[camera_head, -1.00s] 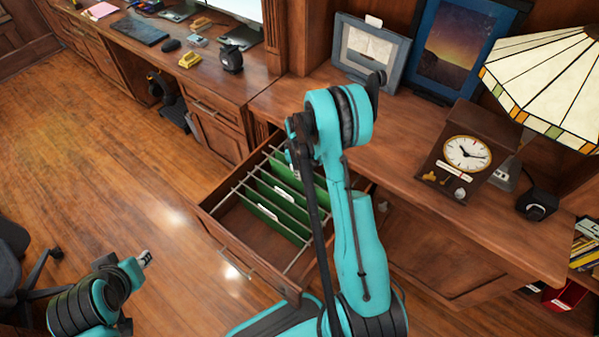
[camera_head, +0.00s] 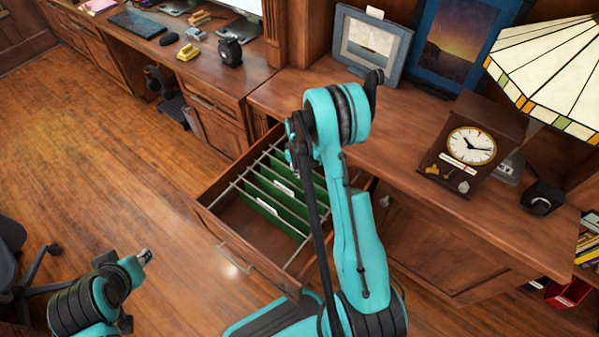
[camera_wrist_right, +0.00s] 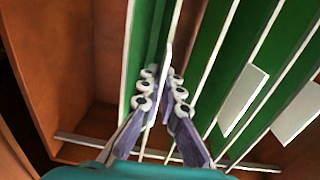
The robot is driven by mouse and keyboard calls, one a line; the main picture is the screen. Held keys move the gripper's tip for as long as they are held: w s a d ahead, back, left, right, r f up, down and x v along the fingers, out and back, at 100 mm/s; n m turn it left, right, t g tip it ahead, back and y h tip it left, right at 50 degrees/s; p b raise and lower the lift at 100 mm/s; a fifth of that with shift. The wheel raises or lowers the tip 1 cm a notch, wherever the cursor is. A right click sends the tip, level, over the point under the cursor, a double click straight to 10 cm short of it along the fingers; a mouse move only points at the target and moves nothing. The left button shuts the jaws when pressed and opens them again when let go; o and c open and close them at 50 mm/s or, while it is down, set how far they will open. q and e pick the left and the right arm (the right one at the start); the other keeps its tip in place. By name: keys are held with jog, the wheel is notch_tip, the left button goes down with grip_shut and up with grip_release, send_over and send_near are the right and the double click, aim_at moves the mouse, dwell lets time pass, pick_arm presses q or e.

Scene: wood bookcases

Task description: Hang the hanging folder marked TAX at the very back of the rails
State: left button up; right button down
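Several green hanging folders (camera_head: 268,203) hang across the metal rails of an open wooden drawer (camera_head: 235,215). White tabs show on some; I cannot read TAX on any. My right gripper is down at the folders, its fingers mostly hidden behind my arm in the head view. In the right wrist view my right gripper (camera_wrist_right: 162,85) has its fingertips close together on both sides of a thin white tab edge of one green folder (camera_wrist_right: 156,30), which looks pinched. Tabbed folders (camera_wrist_right: 205,60) hang right of it. My left gripper (camera_head: 146,256) is over the floor, away from the drawer.
In the right wrist view bare drawer floor (camera_wrist_right: 95,120) shows left of the gripped folder. The head view shows an empty strip behind the drawer front. The desk (camera_head: 420,170) above carries a clock (camera_head: 470,150), a lamp (camera_head: 550,75) and framed pictures (camera_head: 370,42).

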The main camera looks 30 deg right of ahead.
jog(key=c, duration=1.6)
grip_release()
jog(key=shift+c, duration=0.2)
notch_tip(320, 180, up, 12)
jog(key=shift+a, duration=0.25)
jog(key=shift+s, duration=0.1)
jog(key=s+a+r+m+t, duration=0.1)
jog(key=s+a+r+t, duration=0.1)
jog(key=s+a+r, duration=0.35)
jog(key=s+a+r+m+t, duration=0.1)
jog(key=s+a+r, duration=0.15)
jog(key=r, duration=0.55)
jog(key=s+a+r+m+t, duration=0.2)
jog(key=s+a+t, duration=0.2)
jog(key=s+a, duration=0.3)
jog(key=s, duration=0.3)
jog(key=shift+s+r, duration=0.3)
jog(key=shift+s, duration=0.1)
